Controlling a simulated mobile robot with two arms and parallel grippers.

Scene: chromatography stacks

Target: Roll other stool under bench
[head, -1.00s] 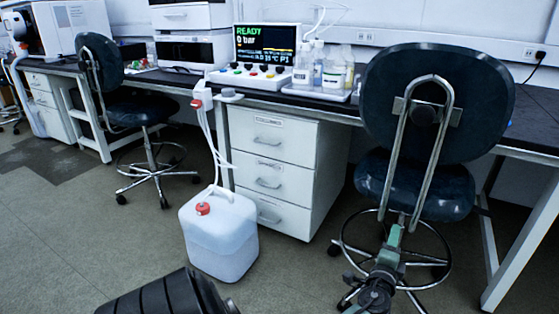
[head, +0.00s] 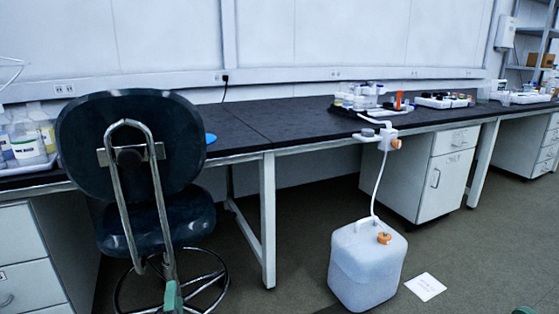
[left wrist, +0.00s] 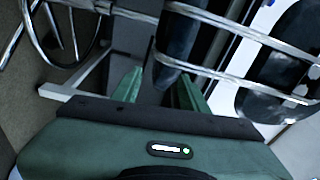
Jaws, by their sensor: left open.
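A dark blue stool (head: 128,170) with a chrome back loop stands at the left of the head view, at the front of the bench. Its backrest overlaps the bench edge in the picture, and its lower base is cut off. The black-topped bench (head: 300,125) runs along the wall. My left gripper (head: 172,298) shows only as a green piece low in front of the stool's chrome tube. In the left wrist view, the open left gripper (left wrist: 160,95) has its fingers apart close to the stool's chrome bars (left wrist: 225,80). Whether a tube lies between them is unclear.
Open knee space lies under the bench between the white drawers (head: 30,260) and the right cabinet (head: 425,178), with a white bench leg (head: 268,220) in it. A white jug (head: 367,265) with a tube stands on the floor, beside a paper sheet (head: 425,287).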

